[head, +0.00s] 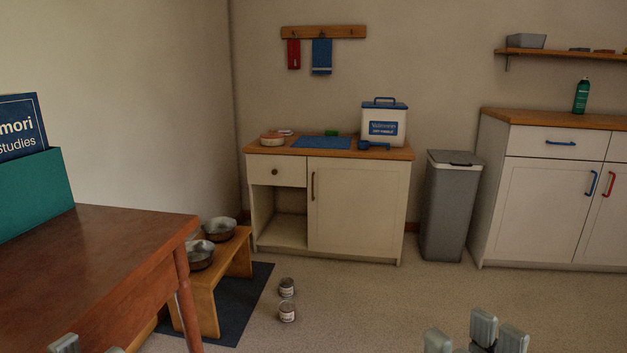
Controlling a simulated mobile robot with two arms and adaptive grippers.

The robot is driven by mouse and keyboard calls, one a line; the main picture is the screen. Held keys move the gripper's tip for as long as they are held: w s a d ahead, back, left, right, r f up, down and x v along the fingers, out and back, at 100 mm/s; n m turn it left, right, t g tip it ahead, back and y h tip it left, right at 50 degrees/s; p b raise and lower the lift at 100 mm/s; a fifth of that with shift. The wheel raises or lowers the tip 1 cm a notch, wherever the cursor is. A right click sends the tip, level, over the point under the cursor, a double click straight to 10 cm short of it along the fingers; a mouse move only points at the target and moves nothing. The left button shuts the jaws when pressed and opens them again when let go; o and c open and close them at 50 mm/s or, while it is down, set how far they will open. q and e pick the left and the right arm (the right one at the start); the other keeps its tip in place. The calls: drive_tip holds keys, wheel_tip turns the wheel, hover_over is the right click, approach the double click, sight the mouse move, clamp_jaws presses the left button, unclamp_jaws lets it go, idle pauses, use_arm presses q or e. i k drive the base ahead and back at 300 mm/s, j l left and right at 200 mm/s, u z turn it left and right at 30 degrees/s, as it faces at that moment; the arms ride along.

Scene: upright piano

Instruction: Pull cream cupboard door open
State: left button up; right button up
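A low cream cupboard (280,246) stands against the back wall under a wooden top. Its cream door (357,205) on the right side is shut, with a brown upright bar handle (313,186) near its left edge. Left of the door are a drawer with a dark knob and an open, empty niche. My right gripper (460,335) shows at the bottom edge, its grey fingers apart with nothing between them, well short of the cupboard. My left gripper (90,347) barely shows at the bottom left, its visible tips apart; the rest is cut off.
A wooden bench (236,252) with metal bowls stands on a dark mat left of the cupboard. A grey bin (450,207) stands at right, then a larger cabinet (545,200). A brown table (90,260) fills the left.

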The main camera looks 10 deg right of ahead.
sight(357, 206)
drive_tip(key=i+l, duration=0.55)
drive_tip(key=i, duration=0.25)
drive_tip(key=i+l+u, duration=0.1)
drive_tip(key=i+l, duration=0.4)
drive_tip(key=i, duration=0.25)
drive_tip(key=i+l, duration=0.6)
drive_tip(key=i, duration=0.15)
drive_tip(key=i+l, duration=0.6)
drive_tip(key=i, duration=0.15)
drive_tip(key=i+j+u, duration=0.05)
